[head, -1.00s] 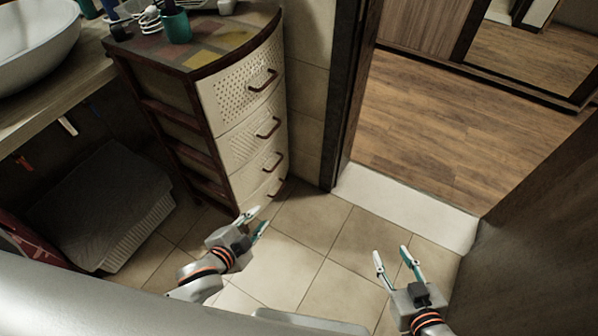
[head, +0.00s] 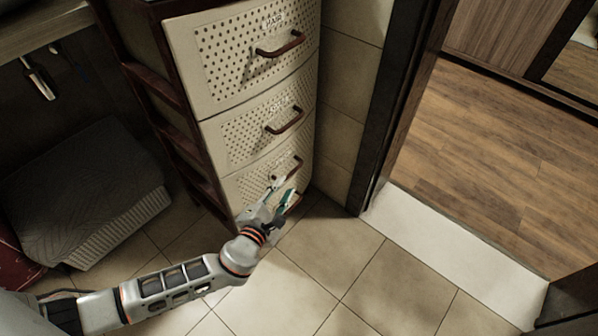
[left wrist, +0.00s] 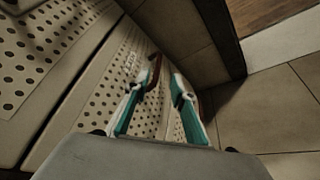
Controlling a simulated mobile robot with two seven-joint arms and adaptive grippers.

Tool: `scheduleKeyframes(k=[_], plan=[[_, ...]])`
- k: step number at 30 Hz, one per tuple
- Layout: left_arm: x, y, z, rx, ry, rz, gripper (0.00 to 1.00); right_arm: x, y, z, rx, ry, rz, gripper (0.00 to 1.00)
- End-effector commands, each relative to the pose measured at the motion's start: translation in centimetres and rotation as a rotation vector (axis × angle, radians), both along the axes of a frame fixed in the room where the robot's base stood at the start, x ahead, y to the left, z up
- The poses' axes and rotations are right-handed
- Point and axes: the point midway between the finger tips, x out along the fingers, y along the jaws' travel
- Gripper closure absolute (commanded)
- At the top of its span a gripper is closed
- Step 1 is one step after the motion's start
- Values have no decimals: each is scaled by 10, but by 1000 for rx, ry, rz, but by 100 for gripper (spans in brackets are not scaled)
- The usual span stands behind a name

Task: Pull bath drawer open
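A cream perforated drawer unit stands with a dark frame. Its top drawer (head: 232,62) reads "HAIR"; the label on the second drawer (head: 245,135) is hard to read. The third drawer (head: 250,183), low down, has a brown curved handle (head: 294,168); I cannot read a bath label on it. My left gripper (head: 282,188) is open just in front of this handle. In the left wrist view the two teal-and-white fingers (left wrist: 158,92) are apart, with the brown handle (left wrist: 154,72) close by the left fingertip. Contact is unclear. My right gripper is out of view.
Another, partly hidden drawer is at the bottom. A dark door frame (head: 398,95) and a white threshold (head: 455,245) are to the right. A grey lidded basket (head: 85,190) stands at left. The tiled floor (head: 370,270) in front is clear.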

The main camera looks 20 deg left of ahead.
Motion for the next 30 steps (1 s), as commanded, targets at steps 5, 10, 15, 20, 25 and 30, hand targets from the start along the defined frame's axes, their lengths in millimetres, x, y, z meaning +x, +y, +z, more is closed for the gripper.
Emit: scheduleKeyframes(k=[5,10,15,20,25,30], plan=[[11,2,-3,90,-20,-21,75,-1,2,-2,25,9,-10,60],[30,2,-9,88,-19,-19,75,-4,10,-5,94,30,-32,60],[54,1,-16,86,-16,-19,75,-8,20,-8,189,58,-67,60],[72,1,-19,85,-17,-20,75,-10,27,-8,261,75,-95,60],[82,1,-18,85,-18,-19,75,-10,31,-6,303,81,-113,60],[84,1,-16,85,-21,-19,75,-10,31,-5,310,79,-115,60]])
